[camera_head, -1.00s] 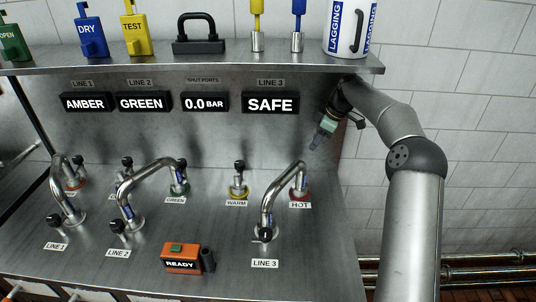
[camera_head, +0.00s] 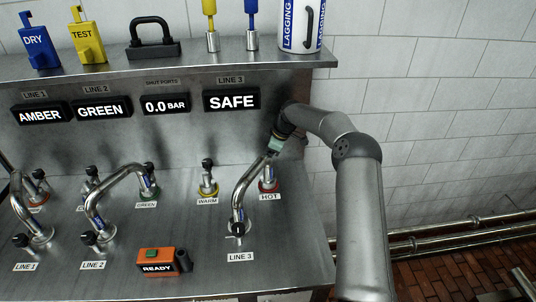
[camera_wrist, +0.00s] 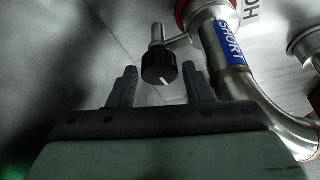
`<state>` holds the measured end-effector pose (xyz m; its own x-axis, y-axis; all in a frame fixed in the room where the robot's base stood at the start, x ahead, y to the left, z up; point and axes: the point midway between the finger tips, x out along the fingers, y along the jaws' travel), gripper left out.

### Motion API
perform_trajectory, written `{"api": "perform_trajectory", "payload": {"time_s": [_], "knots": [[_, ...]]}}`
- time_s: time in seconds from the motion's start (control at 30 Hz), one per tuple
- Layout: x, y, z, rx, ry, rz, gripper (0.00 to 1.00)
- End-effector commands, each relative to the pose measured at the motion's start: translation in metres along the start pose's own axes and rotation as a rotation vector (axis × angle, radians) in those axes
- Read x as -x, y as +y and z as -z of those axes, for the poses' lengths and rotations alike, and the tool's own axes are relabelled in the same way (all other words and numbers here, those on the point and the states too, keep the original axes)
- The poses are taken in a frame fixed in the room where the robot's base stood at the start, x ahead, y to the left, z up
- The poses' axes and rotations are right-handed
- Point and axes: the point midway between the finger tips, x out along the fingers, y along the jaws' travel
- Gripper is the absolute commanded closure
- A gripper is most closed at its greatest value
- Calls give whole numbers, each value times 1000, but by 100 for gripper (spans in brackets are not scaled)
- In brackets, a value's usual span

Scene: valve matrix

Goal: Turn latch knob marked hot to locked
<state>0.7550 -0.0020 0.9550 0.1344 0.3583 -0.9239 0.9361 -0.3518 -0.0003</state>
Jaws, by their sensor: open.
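The black latch knob (camera_wrist: 159,68) with a white pointer line shows in the wrist view, beside the red-ringed port of the HOT label (camera_wrist: 252,10). In the head view the HOT label (camera_head: 270,197) sits below the red ring (camera_head: 269,186); I cannot make out the knob there. My gripper (camera_head: 271,153) is at the top of the bent pipe's HOT end. In the wrist view its two fingers are open, one on each side of the knob, with a gap to each. I cannot tell how deep the knob lies between them.
A bent steel pipe marked SHORT (camera_wrist: 230,40) runs close to the right finger. The WARM port (camera_head: 208,188) stands to the left. The LINE 3 port (camera_head: 238,230) is in front. The shelf (camera_head: 180,68) and SAFE display (camera_head: 231,100) are above and behind.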

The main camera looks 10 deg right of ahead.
Motion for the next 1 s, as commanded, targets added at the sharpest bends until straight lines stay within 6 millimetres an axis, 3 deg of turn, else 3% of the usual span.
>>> {"api": "perform_trajectory", "payload": {"time_s": [0.17, 0.3, 0.97, 1.0], "knots": [[0, 0, 0, 0, 0, 0, 55], [0, 0, 0, 0, 0, 0, 87], [0, -1, 0, -122, 0, -51, 87], [0, -1, 0, -122, 1, -51, 55]]}}
